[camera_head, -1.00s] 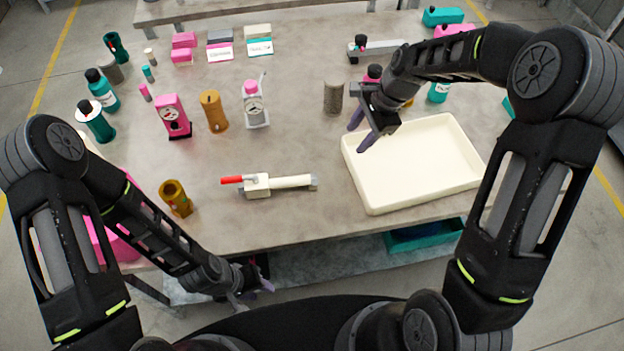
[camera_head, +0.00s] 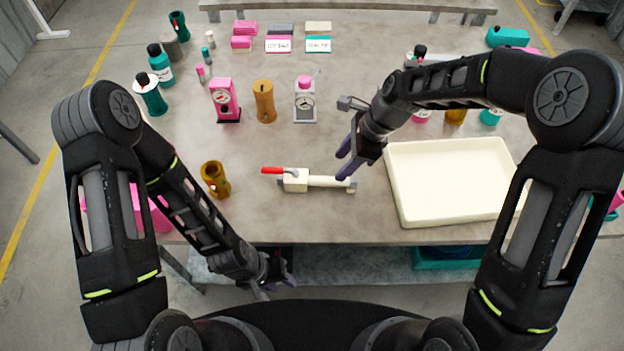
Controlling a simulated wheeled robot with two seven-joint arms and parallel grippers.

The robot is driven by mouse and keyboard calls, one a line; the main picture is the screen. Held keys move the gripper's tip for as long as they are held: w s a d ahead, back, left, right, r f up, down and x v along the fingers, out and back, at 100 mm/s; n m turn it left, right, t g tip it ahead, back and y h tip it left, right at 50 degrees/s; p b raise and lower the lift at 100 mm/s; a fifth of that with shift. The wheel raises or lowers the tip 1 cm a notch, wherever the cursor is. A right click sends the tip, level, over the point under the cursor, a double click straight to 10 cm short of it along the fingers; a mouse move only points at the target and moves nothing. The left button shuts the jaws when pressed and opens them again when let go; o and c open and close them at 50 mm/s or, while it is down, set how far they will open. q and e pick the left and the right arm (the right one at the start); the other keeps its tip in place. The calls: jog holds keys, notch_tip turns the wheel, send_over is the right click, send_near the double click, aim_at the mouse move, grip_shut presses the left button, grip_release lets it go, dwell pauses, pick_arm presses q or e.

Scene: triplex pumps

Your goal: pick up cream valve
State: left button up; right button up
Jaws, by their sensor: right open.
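The cream valve (camera_head: 297,181) lies on the grey table near its front edge. It has a red lever pointing left and a cream pipe running right to a grey end. My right gripper (camera_head: 341,166) is open and empty, its purple fingers just above and behind the pipe's right end in the picture. I cannot tell its exact height over the table. My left gripper (camera_head: 280,278) hangs in front of the table's front edge, apart from the valve. Its fingers are small and dark, and their opening is unclear.
A cream tray (camera_head: 400,212) lies right of the valve. A brown hollow cylinder (camera_head: 215,179) stands to its left. Behind are a pink gauge unit (camera_head: 224,100), an amber cylinder (camera_head: 264,101) and a grey gauge unit (camera_head: 305,104). Bare table surrounds the valve.

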aim_at(329, 179)
jog(key=shift+x, duration=1.6)
jog(key=shift+f, duration=0.15)
jog(key=shift+x, duration=2.5)
jog(key=shift+f, duration=0.3)
jog(key=shift+c, duration=0.3)
grip_shut()
jog(key=shift+w, duration=0.1)
